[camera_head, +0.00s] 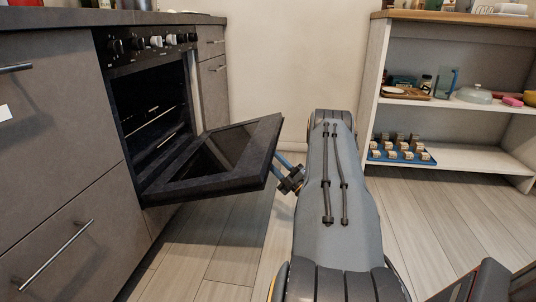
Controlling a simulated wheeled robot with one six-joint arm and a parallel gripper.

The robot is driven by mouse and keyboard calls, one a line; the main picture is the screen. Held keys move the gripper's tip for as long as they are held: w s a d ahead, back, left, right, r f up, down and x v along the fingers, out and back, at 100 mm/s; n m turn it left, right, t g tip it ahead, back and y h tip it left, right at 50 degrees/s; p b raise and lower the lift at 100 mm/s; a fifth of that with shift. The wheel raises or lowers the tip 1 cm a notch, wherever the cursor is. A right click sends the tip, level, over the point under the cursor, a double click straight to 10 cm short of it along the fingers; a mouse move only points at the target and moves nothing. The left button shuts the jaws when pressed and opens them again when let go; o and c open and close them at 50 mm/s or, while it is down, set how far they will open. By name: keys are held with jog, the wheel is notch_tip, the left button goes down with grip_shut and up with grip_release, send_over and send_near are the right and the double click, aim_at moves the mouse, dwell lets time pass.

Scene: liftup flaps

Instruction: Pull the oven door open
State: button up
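The oven (155,112) is built into the grey cabinets at the left. Its dark door (215,160) is hinged at the bottom and tilted well down and out, with the dark cavity and racks showing behind it. My gripper (286,171) is at the door's outer right edge, partly hidden by the door and by my own arm. The handle is on the door's far side and I cannot make it out clearly. Whether the fingers are shut on it is not visible.
A cabinet drawer with a bar handle (58,254) lies in front of the oven at lower left. An open shelf (455,105) with dishes and a blue tray (376,154) of small items stands at the right. Wooden floor (235,240) is clear beneath the door.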

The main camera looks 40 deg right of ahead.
jog(key=p+v, duration=0.1)
jog(key=v, duration=0.4)
jog(key=shift+s+f+p, duration=0.2)
jog(key=shift+p, duration=0.15)
jog(key=shift+s+f, duration=0.1)
notch_tip(320, 180, down, 8)
jog(key=s+a, duration=0.2)
jog(key=shift+a+p, duration=0.2)
jog(key=shift+p, duration=0.25)
dwell(0.4)
jog(key=shift+s, duration=0.1)
dwell(0.4)
